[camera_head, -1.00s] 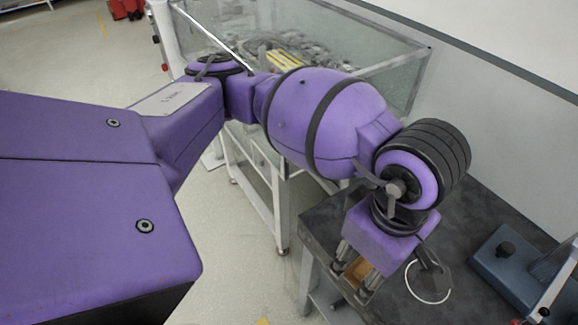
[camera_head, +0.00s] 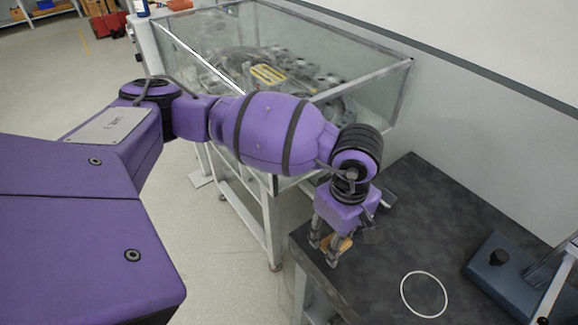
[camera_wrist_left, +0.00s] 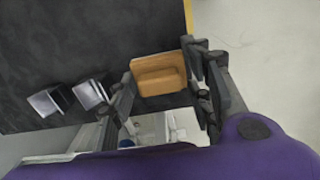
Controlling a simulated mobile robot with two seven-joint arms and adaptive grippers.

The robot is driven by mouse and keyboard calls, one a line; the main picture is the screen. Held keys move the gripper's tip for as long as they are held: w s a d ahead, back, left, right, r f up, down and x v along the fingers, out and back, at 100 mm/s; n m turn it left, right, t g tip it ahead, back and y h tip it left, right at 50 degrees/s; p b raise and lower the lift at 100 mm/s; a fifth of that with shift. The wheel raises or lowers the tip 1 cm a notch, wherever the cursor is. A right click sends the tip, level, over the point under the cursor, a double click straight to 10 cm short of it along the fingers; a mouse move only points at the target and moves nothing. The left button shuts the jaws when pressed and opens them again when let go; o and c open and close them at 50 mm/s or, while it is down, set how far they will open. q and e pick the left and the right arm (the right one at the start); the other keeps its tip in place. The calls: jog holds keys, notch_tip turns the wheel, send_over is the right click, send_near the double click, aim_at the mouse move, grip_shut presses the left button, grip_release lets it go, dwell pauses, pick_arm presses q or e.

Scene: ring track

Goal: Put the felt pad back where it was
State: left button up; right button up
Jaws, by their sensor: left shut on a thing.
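The felt pad (camera_head: 339,243), a tan block with a stepped face, is between the fingers of my left gripper (camera_head: 331,250). In the left wrist view the felt pad (camera_wrist_left: 160,75) sits between both fingertips, which close on its sides. The gripper is shut on it, pointing down over the left edge part of the dark table (camera_head: 400,250). Whether the pad touches the table top is hard to tell. A thin white ring (camera_head: 403,300) lies flat on the table, to the right of the gripper, with bare table inside it. My right gripper is in neither view.
A blue device (camera_head: 500,275) with a black knob stands at the table's right. A glass-walled tank (camera_head: 360,75) on a white frame stands behind. The table around the ring is clear.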

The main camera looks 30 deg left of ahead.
pick_arm(q)
jog(key=shift+w+a+f, duration=0.2)
jog(key=shift+w+f, duration=0.1)
jog(key=shift+f, duration=0.2)
jog(key=shift+w+f, duration=0.2)
jog(key=shift+f, duration=1.45)
jog(key=shift+f, duration=0.15)
jog(key=o, duration=1.2)
notch_tip(320, 180, up, 12)
jog(key=shift+r, duration=0.25)
